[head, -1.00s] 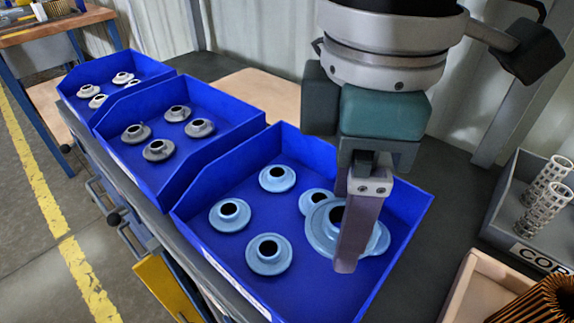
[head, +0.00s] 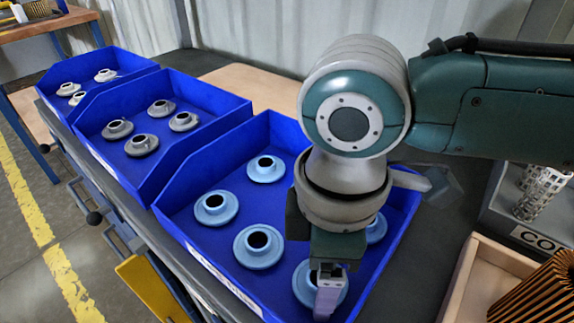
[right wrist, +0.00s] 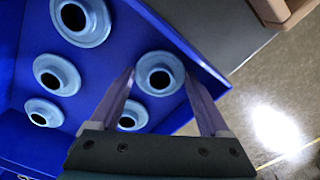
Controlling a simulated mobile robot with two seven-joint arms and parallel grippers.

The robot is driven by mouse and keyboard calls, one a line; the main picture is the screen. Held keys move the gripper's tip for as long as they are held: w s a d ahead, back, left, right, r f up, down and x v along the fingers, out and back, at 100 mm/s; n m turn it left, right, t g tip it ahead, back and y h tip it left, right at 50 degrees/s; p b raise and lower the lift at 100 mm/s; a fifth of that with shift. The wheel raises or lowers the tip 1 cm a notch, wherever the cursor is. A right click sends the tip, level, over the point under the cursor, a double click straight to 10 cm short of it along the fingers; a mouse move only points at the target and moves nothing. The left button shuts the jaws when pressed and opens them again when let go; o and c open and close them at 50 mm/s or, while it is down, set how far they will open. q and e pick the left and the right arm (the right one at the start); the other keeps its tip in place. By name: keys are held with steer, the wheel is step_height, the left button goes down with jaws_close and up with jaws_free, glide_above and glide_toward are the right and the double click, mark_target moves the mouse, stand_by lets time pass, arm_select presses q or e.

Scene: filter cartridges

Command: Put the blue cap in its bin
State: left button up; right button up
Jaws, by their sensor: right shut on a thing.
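The blue bin (head: 398,232) nearest me holds several light blue caps, among them one at the back (head: 265,168), one at the left (head: 215,208) and one in the middle (head: 258,246). Another cap (head: 376,228) is partly hidden behind my right arm. My right gripper (head: 328,300) points down inside the bin near its front corner, shut on a blue cap (head: 304,288). In the right wrist view this cap (right wrist: 160,73) sits between the two fingertips. It is low, but I cannot tell whether it touches the bin floor. My left gripper is not in view.
Two more blue bins stand in a row to the left; the middle one (head: 215,125) holds dark grey caps and the far one (head: 125,62) lighter grey caps. At the right are a grey bin with a perforated metal tube (head: 540,190) and a wooden tray (head: 462,290) with a pleated filter.

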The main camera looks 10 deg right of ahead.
steer(key=shift+f, duration=0.15)
steer(key=o, duration=1.2)
steer(key=shift+c, duration=0.2)
step_height(320, 180, up, 12)
steer(key=p, duration=0.3)
steer(key=s+a+f+m+t+y, duration=0.2)
steer(key=s+a+m+y, duration=0.2)
steer(key=s+a, duration=0.1)
steer(key=s+d+f+m+h, duration=0.1)
steer(key=s+d+m+h, duration=0.1)
steer(key=d, duration=0.5)
steer(key=s+d+f+m+t+h, duration=0.1)
steer(key=s+d+m, duration=0.4)
steer(key=d+m, duration=0.1)
steer(key=shift+d+f+t+h, duration=0.3)
steer(key=shift+d+h, duration=0.1)
steer(key=shift+d, duration=0.25)
